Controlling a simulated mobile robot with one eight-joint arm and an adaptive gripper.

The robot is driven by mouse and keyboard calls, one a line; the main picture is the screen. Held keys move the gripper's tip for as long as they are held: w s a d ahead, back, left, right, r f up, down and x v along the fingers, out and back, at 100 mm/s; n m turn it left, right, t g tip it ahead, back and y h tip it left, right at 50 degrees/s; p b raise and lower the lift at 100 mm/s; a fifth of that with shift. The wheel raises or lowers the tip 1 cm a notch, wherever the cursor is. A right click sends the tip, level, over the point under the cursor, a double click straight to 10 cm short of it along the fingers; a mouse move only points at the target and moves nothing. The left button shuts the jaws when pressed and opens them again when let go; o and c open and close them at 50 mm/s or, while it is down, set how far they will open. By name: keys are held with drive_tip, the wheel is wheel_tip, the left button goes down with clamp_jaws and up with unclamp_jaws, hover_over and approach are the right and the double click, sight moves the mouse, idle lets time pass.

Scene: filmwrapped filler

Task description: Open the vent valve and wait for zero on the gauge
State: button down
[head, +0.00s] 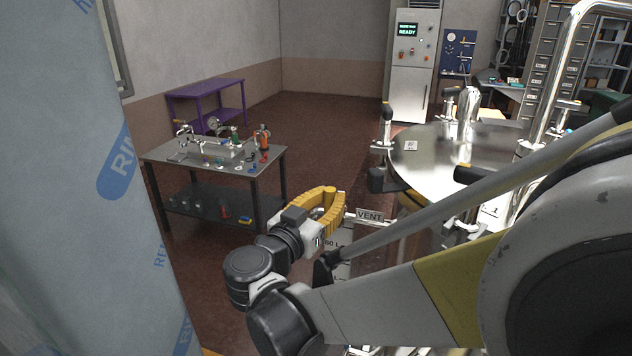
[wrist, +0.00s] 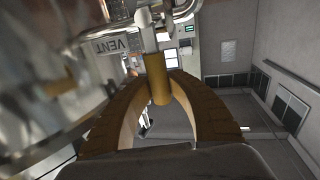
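My gripper (head: 335,203) has curved yellow padded fingers and is near the VENT sign (head: 370,216) in the head view. In the wrist view, my gripper (wrist: 162,82) has its fingertips on both sides of a brass-coloured cylindrical handle (wrist: 159,80), apparently closed on it. The handle hangs from a metal fitting (wrist: 148,20) on pipework beside the VENT sign (wrist: 111,46), which appears upside down there. In the head view my gripper hides the handle. A small round gauge (head: 214,123) is on the bench at left; its reading is too small to tell.
A steel vessel top (head: 455,160) with fittings and pipes stands close on the right. A film-wrapped panel (head: 75,200) blocks the left foreground. A grey bench (head: 160,153) holds small parts. A cabinet (head: 412,85) at the back displays READY. Red floor (head: 310,130) is clear behind.

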drive_tip(key=w+a+f+n+t+y+b, duration=0.1)
drive_tip(key=a+f+n+t+b, duration=0.1)
drive_tip(key=n, duration=0.8)
drive_tip(key=w+a+f+n+t+y+b, duration=0.1)
drive_tip(key=w+a+f+n+b, duration=0.1)
drive_tip(key=a+f+n+b, duration=0.3)
drive_tip(key=shift+a+f+n+t+b, duration=0.15)
drive_tip(key=shift+f+n+t+b, duration=0.3)
drive_tip(key=shift+n+b, duration=1.95)
drive_tip(key=shift+f+n, duration=0.1)
drive_tip(key=shift+n, duration=0.2)
drive_tip(key=c, duration=1.2)
unclamp_jaws()
drive_tip(key=shift+c, duration=0.2)
drive_tip(key=shift+s, duration=0.1)
drive_tip(key=v, duration=1.2)
